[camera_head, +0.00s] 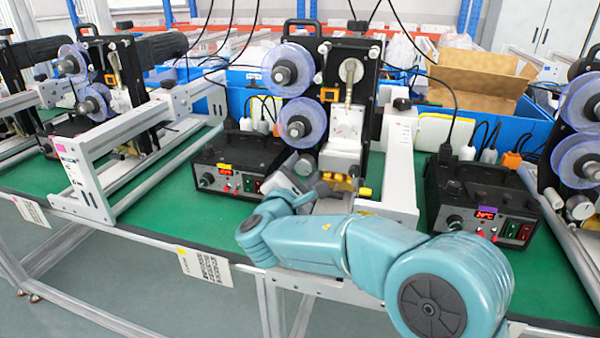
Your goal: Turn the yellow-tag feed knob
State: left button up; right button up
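A black control box (238,162) with a small yellow tag (224,166) stands on the green bench, left of the central coder machine. My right arm is teal and reaches in from the lower right. My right gripper (290,182) is grey, just right of the box front and clear of the knob. Its fingertips blend into the machine's parts, so its opening is unclear. My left gripper is out of view.
The central coder machine (345,120) with purple-rimmed reels stands behind my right gripper. A second control box (480,200) with a purple tag stands at right. A white frame (90,185) borders the left side. Green bench (165,205) is bare in front of the yellow-tag box.

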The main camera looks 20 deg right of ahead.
jog(key=c, duration=0.5)
jog(key=shift+f+b, duration=0.15)
jog(key=shift+b, duration=0.3)
jog(key=shift+c, duration=0.2)
jog(key=m+b, duration=0.8)
jog(key=b, duration=0.4)
jog(key=shift+a+f, duration=0.1)
jog(key=m+b, duration=0.3)
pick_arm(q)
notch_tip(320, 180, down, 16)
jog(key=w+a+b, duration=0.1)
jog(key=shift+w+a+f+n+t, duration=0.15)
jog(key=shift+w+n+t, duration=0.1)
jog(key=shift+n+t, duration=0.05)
pick_arm(e)
jog(key=shift+r+m, duration=0.3)
jog(key=shift+m, duration=0.3)
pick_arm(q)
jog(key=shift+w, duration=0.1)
pick_arm(e)
jog(key=shift+r, duration=0.1)
jog(key=o, duration=1)
jog(key=shift+o, duration=0.2)
